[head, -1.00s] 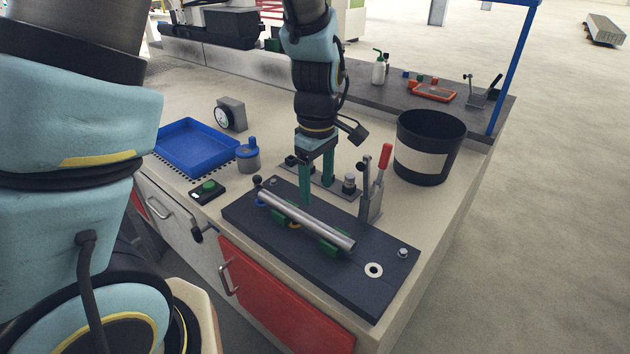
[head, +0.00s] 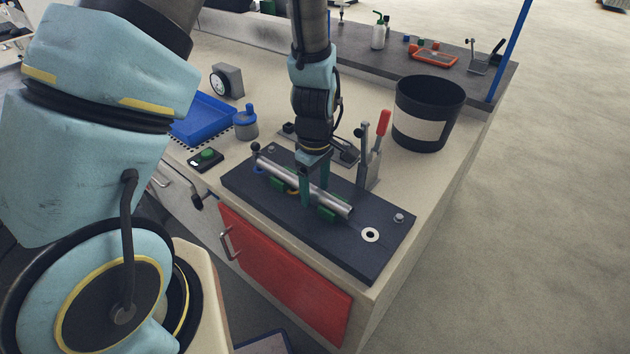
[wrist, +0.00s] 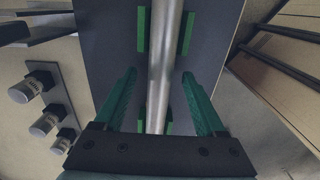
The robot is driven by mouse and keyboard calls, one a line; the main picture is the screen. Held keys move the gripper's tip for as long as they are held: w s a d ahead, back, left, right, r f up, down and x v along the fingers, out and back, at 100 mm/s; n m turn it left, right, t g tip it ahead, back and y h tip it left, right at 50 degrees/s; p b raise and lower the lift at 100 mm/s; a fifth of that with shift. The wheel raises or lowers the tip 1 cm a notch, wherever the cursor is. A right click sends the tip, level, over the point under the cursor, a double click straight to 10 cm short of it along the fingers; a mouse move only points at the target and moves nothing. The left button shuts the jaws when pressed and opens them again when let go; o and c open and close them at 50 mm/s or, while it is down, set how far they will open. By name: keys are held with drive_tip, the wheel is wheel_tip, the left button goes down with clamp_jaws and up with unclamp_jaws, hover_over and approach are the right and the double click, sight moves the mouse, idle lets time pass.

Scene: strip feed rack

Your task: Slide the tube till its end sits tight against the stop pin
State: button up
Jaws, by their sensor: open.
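The silver tube (head: 335,200) lies in green V-blocks (head: 327,215) on a dark plate. It also runs up the middle of the wrist view (wrist: 163,75). My gripper (head: 314,190) is open, its green fingers on either side of the tube near its middle. In the wrist view my gripper (wrist: 160,78) shows a gap between each finger and the tube. A dark ball-topped pin (head: 255,147), which looks like the stop pin, stands by the tube's far left end. I cannot tell whether the tube touches it.
The dark plate (head: 290,228) carries a white ring (head: 370,235) and a bolt. A red-handled clamp (head: 382,125) stands behind the tube, with a black bin (head: 428,112) beyond. A blue tray (head: 203,118), a blue-topped pot (head: 246,124) and a green-button box (head: 206,159) lie left.

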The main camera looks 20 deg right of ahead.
clamp_jaws()
idle(0.6)
unclamp_jaws()
idle(0.4)
